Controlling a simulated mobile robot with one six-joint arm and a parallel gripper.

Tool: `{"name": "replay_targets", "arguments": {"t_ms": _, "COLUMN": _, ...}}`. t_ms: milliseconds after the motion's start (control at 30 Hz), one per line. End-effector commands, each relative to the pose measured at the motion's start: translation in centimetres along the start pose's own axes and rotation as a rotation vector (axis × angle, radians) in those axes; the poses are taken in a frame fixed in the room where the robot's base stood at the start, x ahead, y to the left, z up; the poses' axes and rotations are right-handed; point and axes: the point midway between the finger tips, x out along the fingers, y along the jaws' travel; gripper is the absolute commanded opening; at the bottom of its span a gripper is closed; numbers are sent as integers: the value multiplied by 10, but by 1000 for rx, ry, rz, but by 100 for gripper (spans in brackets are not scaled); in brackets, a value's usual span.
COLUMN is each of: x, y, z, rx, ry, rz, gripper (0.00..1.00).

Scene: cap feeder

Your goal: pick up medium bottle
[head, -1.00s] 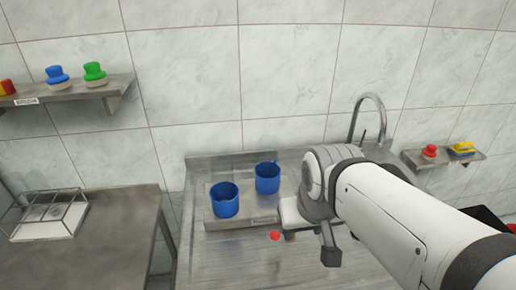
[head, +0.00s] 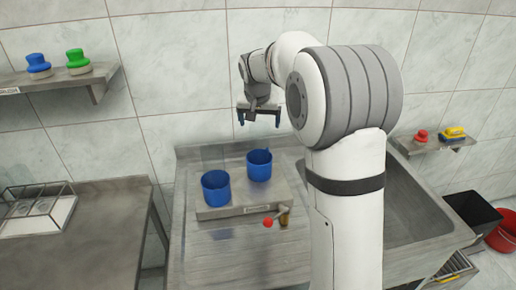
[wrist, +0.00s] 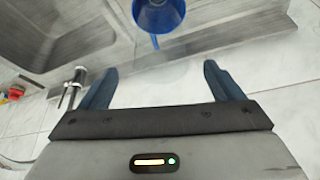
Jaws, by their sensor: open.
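No item is clearly recognisable as a medium bottle. A small brown upright item (head: 284,218), possibly a bottle, stands at the front right of the low platform, with a red ball-shaped thing (head: 268,223) beside it. Two blue jugs stand on the platform, one front left (head: 216,188) and one back right (head: 259,166). My gripper (head: 260,120) is open and empty, above and behind the jugs near the wall. In the wrist view, a blue jug (wrist: 158,14) shows beyond the open fingers (wrist: 158,78), apart from them.
The steel platform (head: 245,211) rests on the counter's drainboard (head: 215,250). A sink basin (head: 415,200) lies right of my arm. Wall shelves hold blue and green brushes (head: 78,62) at left and red and yellow items (head: 452,133) at right. A side table (head: 105,220) stands left.

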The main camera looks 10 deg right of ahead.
Motion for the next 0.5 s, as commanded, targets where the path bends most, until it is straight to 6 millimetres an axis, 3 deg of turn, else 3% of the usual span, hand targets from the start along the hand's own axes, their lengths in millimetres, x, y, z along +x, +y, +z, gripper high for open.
{"name": "replay_targets", "arguments": {"t_ms": 500, "x": 65, "y": -2, "z": 2, "rx": -1, "ry": -3, "rz": 1, "gripper": 87}}
